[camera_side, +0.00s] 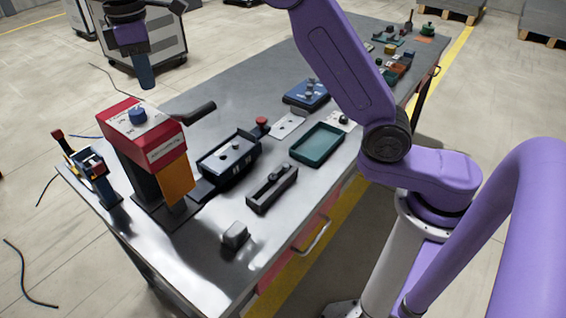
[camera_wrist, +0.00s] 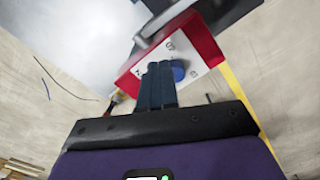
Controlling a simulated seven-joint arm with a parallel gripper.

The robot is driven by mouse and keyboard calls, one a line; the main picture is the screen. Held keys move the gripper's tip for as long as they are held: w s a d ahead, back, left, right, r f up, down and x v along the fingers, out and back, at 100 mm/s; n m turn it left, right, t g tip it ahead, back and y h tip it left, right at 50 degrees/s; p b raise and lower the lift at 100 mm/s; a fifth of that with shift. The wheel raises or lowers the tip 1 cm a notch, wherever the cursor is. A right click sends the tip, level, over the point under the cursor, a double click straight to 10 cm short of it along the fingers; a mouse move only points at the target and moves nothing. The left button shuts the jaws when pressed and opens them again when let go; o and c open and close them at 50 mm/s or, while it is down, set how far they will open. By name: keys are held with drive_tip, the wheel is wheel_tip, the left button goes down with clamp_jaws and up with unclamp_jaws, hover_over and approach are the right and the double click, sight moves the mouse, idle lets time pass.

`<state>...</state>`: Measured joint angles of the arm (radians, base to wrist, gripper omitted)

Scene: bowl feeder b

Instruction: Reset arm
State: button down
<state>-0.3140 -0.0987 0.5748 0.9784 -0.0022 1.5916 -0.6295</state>
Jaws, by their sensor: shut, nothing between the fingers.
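My purple arm arches over the bench from the right in the side view. My gripper (camera_side: 147,84) hangs at the upper left of that view, pointing down, above and apart from the red-topped press. In the wrist view its dark fingers (camera_wrist: 158,66) lie together with nothing between them. The red-topped press (camera_side: 165,152) stands upright at the near left of the bench, with a blue knob (camera_side: 138,115) on top. In the wrist view the press's red top (camera_wrist: 207,46) shows beyond the fingers, which partly cover its blue knob (camera_wrist: 179,72).
The grey bench (camera_side: 215,270) holds a dark fixture (camera_side: 230,160), a slotted block (camera_side: 272,187), a small grey block (camera_side: 235,235), a green tray (camera_side: 317,145) and a blue device (camera_side: 307,93). A black lever (camera_side: 195,113) sticks out from the press. A small stand (camera_side: 98,175) is at left.

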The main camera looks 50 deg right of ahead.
drive_tip(key=shift+a+r, duration=0.1)
drive_tip(key=shift+r, duration=0.75)
drive_tip(key=shift+s, duration=0.15)
drive_tip(key=s, duration=0.3)
drive_tip(key=s+f, duration=0.1)
drive_tip(key=s, duration=0.5)
drive_tip(key=shift+d+f, duration=0.35)
drive_tip(key=shift+f, duration=0.05)
drive_tip(key=s+d+f, duration=0.3)
drive_tip(key=s+d, duration=0.2)
drive_tip(key=s, duration=0.4)
drive_tip(key=s+d+f, duration=0.4)
drive_tip(key=s+d, duration=0.2)
drive_tip(key=s, duration=0.3)
drive_tip(key=s+d+f, duration=0.4)
drive_tip(key=s+d, duration=0.1)
drive_tip(key=s, duration=0.5)
drive_tip(key=shift+d+n, duration=0.15)
drive_tip(key=shift+n, duration=0.15)
